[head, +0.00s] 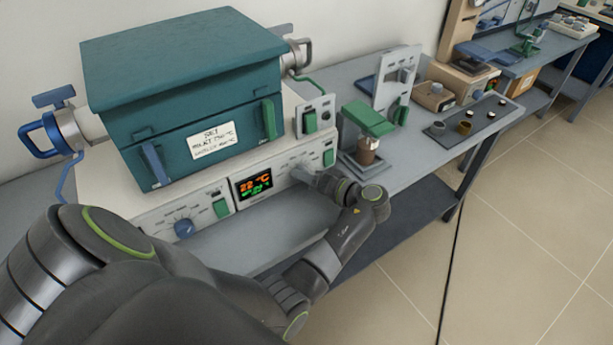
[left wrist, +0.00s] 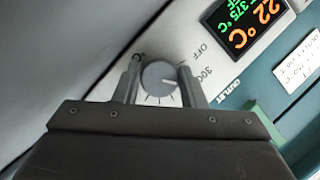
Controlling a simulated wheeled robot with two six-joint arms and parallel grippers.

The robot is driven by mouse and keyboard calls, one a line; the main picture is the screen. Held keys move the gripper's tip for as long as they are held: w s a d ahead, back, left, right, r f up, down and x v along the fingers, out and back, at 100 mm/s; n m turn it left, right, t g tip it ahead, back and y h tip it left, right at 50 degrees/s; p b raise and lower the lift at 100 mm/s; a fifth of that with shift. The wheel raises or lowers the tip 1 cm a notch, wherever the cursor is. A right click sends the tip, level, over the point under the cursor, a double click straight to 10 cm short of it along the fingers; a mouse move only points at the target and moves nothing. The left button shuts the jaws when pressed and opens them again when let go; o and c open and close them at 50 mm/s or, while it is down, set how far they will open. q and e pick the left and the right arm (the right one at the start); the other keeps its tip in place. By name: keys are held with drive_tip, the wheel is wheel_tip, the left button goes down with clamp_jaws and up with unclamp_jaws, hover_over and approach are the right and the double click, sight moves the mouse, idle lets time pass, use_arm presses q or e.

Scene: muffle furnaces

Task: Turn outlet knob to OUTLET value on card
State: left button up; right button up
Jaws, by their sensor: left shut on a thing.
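The grey outlet knob (left wrist: 160,76) sits on the light panel in the left wrist view. Its pale pointer line faces right, toward the side with the "OFF" and "300" marks, and tick marks fan out below it. My left gripper (left wrist: 160,84) has one finger on each side of the knob and is shut on it. In the head view my left gripper (head: 314,180) reaches the right part of the furnace's front panel and hides the knob. My right gripper is out of view.
The display (head: 254,185) reads 22 °C in orange, with a green line below. A green-topped device (head: 368,118) stands close right of my arm on the bench.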

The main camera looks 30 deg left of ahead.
use_arm(q)
drive_tip(key=shift+m+g+y, duration=0.3)
drive_tip(key=shift+m+y, duration=0.1)
drive_tip(key=shift+m, duration=0.5)
drive_tip(key=shift+w+r, duration=0.1)
drive_tip(key=o, duration=1)
